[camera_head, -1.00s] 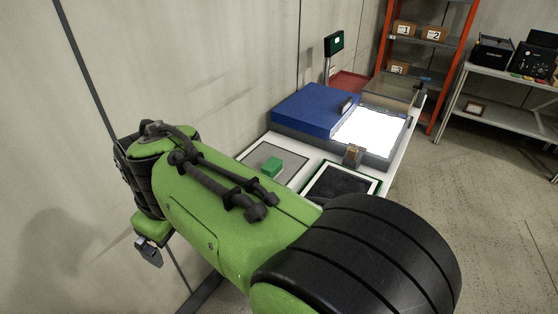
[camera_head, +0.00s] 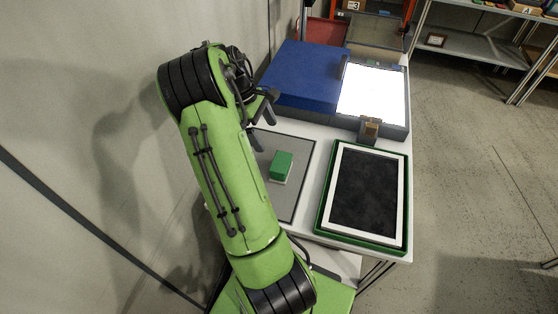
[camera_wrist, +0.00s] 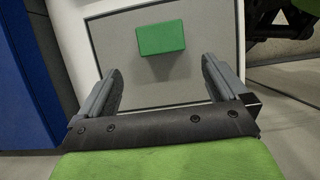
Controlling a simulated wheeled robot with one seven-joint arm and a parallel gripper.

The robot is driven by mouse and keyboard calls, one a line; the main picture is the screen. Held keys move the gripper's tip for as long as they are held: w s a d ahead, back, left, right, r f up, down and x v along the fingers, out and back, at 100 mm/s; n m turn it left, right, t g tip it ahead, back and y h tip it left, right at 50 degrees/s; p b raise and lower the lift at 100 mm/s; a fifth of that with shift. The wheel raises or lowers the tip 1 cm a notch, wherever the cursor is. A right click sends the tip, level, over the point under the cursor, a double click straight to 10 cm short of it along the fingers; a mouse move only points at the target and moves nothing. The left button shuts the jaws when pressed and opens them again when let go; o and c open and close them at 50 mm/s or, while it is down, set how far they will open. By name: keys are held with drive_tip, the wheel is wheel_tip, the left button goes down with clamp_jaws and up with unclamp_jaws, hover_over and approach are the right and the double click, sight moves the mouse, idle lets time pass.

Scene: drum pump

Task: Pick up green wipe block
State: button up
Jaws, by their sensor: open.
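The green wipe block (camera_head: 281,166) sits on a grey mat (camera_head: 297,205) on the white table in the head view. It also shows in the wrist view (camera_wrist: 161,38), ahead of my fingers and near the middle. My gripper (camera_head: 262,118) is at the far end of the arm, up and left of the block in the head view. In the wrist view my gripper (camera_wrist: 163,82) is open, with its two fingers apart and nothing between them. The block stands clear of both fingertips.
A green tray (camera_head: 321,222) with a white-framed dark panel lies right of the mat. Behind stand a blue box (camera_head: 306,76), a bright light panel (camera_head: 373,92) and a small brown block (camera_head: 369,130). The wall is close on the left.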

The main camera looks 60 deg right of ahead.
sight(281, 161)
drive_tip(key=b+x, duration=0.4)
drive_tip(key=x, duration=0.9)
drive_tip(key=shift+a+f, duration=0.1)
drive_tip(key=shift+f, duration=0.35)
drive_tip(key=shift+r, duration=0.1)
drive_tip(key=c, duration=0.7)
drive_tip(key=shift+r, duration=0.1)
wheel_tip(281, 161, up, 10)
drive_tip(key=p, duration=0.3)
drive_tip(key=shift+c, duration=0.2)
